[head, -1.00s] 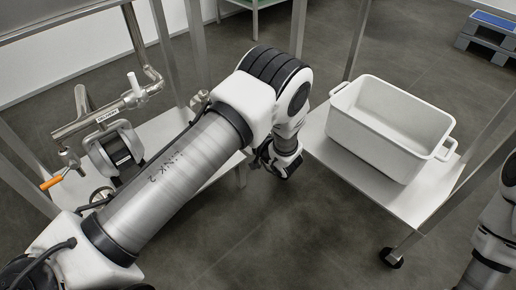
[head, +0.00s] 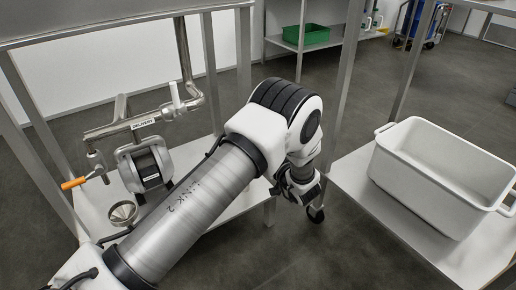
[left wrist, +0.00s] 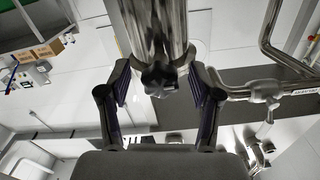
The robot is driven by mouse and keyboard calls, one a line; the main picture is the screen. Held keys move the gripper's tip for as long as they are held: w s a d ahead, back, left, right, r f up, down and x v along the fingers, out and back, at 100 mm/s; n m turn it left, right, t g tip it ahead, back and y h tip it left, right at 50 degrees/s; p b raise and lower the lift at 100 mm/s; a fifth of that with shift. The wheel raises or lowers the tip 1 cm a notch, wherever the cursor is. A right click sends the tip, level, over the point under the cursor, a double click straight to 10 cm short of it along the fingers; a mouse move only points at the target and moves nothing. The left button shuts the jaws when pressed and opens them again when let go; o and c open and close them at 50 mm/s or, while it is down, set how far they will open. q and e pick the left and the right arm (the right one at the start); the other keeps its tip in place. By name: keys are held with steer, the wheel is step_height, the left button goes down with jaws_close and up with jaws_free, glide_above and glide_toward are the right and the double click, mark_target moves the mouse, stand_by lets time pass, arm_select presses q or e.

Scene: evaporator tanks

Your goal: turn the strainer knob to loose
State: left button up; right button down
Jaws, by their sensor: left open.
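In the left wrist view a dark lobed knob (left wrist: 158,79) sits at the end of a shiny metal cylinder (left wrist: 150,25). I take this for the strainer knob. My left gripper (left wrist: 161,88) is open, with one finger on each side of the knob. Gaps show between the knob and both fingers. How far the knob lies beyond the fingertips is hard to tell. In the head view my left gripper (head: 303,188) hangs at the end of my arm, right of the pipework. The knob is not visible there. My right gripper is out of view.
Pipework with a DELIVERY label (head: 145,122), a motor-like unit (head: 146,166) and an orange-handled valve (head: 75,183) stand at left. A small funnel (head: 122,212) is below. A white tub (head: 440,180) sits on a shelf at right. Metal frame posts (head: 345,75) flank my arm.

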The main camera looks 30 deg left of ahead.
arm_select(q)
steer(key=c, duration=1.1)
